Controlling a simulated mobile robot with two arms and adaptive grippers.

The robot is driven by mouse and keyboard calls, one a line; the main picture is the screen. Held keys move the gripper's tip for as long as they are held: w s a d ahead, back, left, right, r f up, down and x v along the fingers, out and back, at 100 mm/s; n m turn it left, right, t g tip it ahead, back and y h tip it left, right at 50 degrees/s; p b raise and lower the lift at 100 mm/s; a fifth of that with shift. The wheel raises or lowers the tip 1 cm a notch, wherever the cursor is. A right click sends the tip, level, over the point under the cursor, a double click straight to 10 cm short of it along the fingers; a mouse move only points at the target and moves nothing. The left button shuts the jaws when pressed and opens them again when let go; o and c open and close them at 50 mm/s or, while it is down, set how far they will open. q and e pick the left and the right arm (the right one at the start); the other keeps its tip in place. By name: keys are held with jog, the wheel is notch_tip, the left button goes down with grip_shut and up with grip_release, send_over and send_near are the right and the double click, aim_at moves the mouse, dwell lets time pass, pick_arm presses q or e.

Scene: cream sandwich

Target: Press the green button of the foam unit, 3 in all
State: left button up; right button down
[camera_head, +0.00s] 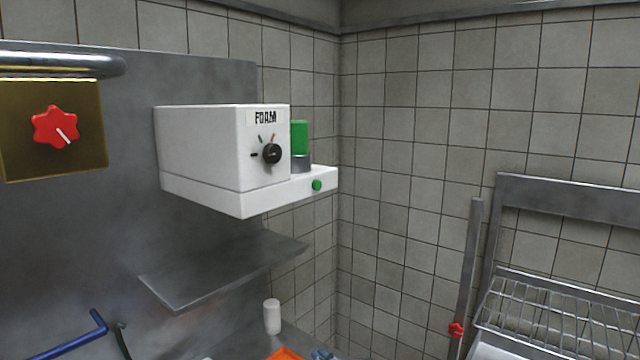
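The foam unit (205,150) is a white box labelled FOAM, mounted on the grey metal panel left of the middle. Its round green button (317,185) sits on the front edge of the low base at the right. A black dial (272,153) is on its front face, with small coloured marks around it. A green cylinder (299,137) stands on the base in a grey holder beside the box. Neither gripper is in view, and nothing touches the button.
A metal shelf (222,270) juts out below the foam unit. A white cylinder (272,316) and part of an orange object (285,354) are lower down. A red knob (55,127) is on a brass panel at left. A wire rack (560,315) is at right.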

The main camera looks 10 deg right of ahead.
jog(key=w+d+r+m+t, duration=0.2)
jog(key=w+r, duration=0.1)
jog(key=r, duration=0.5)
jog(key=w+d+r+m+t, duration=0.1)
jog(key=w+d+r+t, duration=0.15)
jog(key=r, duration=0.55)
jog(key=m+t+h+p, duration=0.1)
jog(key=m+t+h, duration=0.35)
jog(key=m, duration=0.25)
send_near(317, 185)
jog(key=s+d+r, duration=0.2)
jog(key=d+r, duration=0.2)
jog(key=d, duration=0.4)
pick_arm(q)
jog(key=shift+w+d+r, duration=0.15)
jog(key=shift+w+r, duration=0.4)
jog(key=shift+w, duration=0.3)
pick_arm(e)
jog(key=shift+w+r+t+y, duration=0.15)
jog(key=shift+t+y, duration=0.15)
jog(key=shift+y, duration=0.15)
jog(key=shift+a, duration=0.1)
pick_arm(q)
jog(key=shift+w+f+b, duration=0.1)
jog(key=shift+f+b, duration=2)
jog(key=shift+b, duration=0.05)
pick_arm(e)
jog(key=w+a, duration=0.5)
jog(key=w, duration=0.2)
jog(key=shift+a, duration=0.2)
